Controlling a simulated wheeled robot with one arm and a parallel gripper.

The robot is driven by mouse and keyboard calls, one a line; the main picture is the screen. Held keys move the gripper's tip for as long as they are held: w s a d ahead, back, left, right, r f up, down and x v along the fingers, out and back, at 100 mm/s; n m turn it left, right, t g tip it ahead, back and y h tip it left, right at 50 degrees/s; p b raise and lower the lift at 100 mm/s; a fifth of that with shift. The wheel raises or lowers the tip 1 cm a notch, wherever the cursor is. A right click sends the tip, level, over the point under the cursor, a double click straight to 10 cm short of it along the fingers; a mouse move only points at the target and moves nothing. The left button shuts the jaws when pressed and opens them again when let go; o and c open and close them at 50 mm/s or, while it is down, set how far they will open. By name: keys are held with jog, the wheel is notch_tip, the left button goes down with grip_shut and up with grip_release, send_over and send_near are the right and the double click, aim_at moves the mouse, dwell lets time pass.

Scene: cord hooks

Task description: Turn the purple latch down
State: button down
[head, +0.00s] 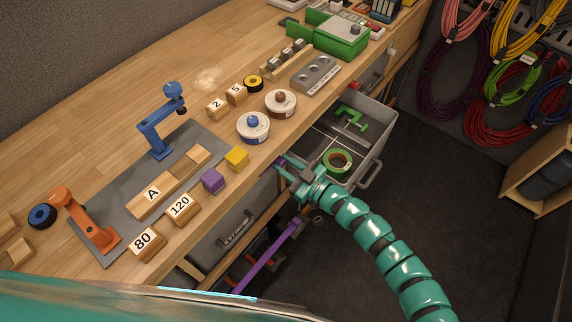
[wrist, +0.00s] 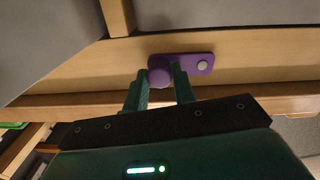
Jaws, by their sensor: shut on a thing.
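The purple latch (wrist: 197,64) is a short flat bar on a wooden rail below the bench top. In the wrist view it lies nearly level, with a round knob at its left end and a pale screw head at its right end. My gripper (wrist: 161,75) has one finger on each side of the knob and is shut on it. In the head view my teal gripper (head: 290,174) is at the bench's front edge, beside the open drawer. A small purple part of the latch (head: 281,161) shows there; the rest is hidden by the gripper.
An open grey drawer (head: 375,152) holding a green tape roll (head: 338,162) and a green clamp (head: 351,118) is close to the gripper. A purple bar (head: 268,257) hangs lower left. Blocks, including a purple cube (head: 213,181), line the bench edge.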

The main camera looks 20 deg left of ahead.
jog(key=shift+m+p, duration=0.3)
jog(key=shift+p, duration=0.15)
jog(key=s+f+m+p, duration=0.1)
jog(key=m+p, duration=0.2)
jog(key=f+m+p, duration=0.2)
jog(key=m+p, duration=0.2)
jog(key=s+a+f+m+p, duration=0.1)
jog(key=m+p, duration=0.2)
jog(key=m, duration=0.1)
jog(key=shift+s+f+p, duration=0.25)
jog(key=shift+s+p, duration=0.05)
jog(key=m+p, duration=0.1)
jog(key=m, duration=0.1)
jog(key=s+m+p, duration=0.1)
jog(key=m, duration=0.1)
jog(key=s+f+m+p, duration=0.1)
jog(key=m, duration=0.1)
jog(key=shift+s+a, duration=0.2)
jog(key=shift+a, duration=0.2)
jog(key=c, duration=1.1)
grip_release()
jog(key=shift+c, duration=0.2)
